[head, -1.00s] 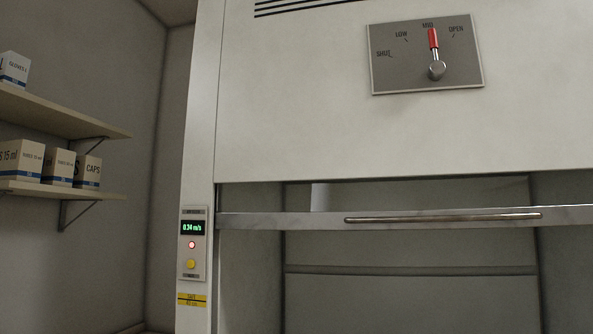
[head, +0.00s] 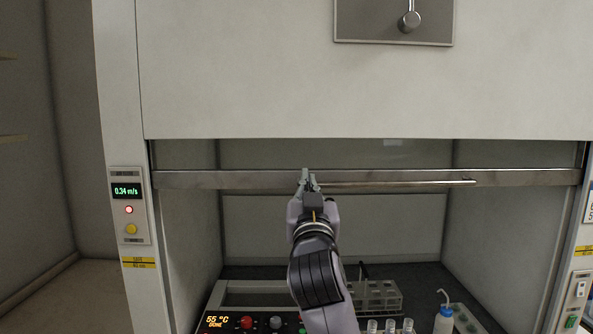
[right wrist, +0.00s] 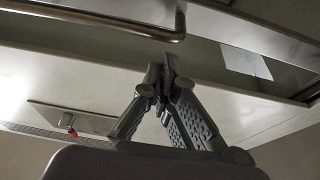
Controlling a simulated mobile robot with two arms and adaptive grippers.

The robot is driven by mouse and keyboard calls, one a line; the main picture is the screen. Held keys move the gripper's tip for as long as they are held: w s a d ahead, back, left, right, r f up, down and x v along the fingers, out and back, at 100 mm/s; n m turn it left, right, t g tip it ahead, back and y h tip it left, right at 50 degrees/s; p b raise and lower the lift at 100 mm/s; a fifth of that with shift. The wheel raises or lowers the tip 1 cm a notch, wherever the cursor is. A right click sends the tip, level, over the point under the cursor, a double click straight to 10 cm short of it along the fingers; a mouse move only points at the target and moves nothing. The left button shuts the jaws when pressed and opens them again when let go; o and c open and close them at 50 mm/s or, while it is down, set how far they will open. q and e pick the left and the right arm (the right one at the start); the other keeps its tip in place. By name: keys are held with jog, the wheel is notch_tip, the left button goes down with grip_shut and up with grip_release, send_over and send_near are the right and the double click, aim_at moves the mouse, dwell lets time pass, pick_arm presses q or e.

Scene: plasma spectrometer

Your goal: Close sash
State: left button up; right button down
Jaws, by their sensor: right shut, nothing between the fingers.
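The fume hood sash shows as a metal bottom rail (head: 520,178) across the opening, partly raised, with open space below it. A long bar handle (head: 410,183) is fixed along the rail. My right gripper (head: 308,178) is in front of the rail, at the handle's left end in the head view. Its fingertips are together with nothing between them. In the right wrist view the gripper (right wrist: 165,62) has its tips close to the bent end of the handle (right wrist: 130,27); I cannot tell whether they touch. My left gripper is not in view.
A selector plate (head: 350,30) with a lever is above the sash. An airflow monitor (head: 129,205) is on the left post. Inside the hood are a heater panel (head: 225,321), a tube rack (head: 385,297) and a wash bottle (head: 444,318). Switches (head: 577,290) are on the right post.

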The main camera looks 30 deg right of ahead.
aim_at(305, 156)
jog(key=p+x, duration=0.3)
jog(key=x, duration=0.4)
jog(key=shift+w+r+p, duration=0.1)
jog(key=shift+w+p, duration=0.05)
jog(key=shift+p, duration=0.15)
jog(key=shift+w+d, duration=0.2)
jog(key=shift+w, duration=0.1)
